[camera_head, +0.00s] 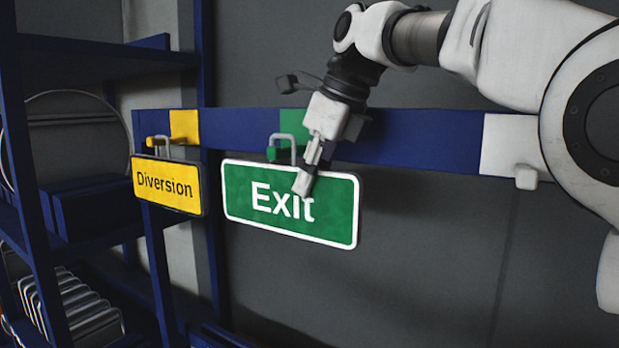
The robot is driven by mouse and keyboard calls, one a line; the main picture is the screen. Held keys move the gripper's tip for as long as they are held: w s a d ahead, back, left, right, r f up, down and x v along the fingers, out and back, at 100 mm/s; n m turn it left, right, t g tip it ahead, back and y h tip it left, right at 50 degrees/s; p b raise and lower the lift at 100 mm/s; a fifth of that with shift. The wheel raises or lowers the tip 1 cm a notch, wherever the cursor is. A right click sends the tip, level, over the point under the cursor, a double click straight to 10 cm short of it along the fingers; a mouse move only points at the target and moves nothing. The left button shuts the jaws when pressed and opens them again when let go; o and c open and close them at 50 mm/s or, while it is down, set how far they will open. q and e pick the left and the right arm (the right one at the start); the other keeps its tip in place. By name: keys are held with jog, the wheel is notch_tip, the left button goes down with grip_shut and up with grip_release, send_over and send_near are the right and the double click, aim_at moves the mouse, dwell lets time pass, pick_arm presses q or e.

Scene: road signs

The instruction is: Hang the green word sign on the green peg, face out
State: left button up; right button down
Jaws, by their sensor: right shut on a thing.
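The green sign (290,219), lettered "Exit" in white with a white border, faces out toward me just below the blue rail. Its metal loop (284,135) is at the green peg (274,154), which sits below a green patch on the rail. The loop seems to be around the peg, but I cannot tell whether it rests on it. The sign tilts slightly down to the right in the picture. My right gripper (305,184) is shut on the sign at its upper edge, right of the loop, its fingertips covering part of the lettering. My left gripper is not in view.
A yellow "Diversion" sign (166,186) hangs close on the left, beside the green one. A white peg (526,178) on the right of the blue rail (425,140) is bare. Blue shelving (40,200) with stacked items stands at the left.

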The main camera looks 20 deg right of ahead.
jog(key=shift+f+b, duration=0.45)
jog(key=shift+f, duration=0.35)
jog(key=c, duration=1.1)
grip_release()
jog(key=shift+o, duration=0.2)
jog(key=shift+r, duration=0.1)
jog(key=v, duration=1.1)
jog(key=shift+d+r, duration=0.1)
jog(key=shift+r, duration=0.3)
jog(key=shift+s+d, duration=0.1)
jog(key=shift+s, duration=0.05)
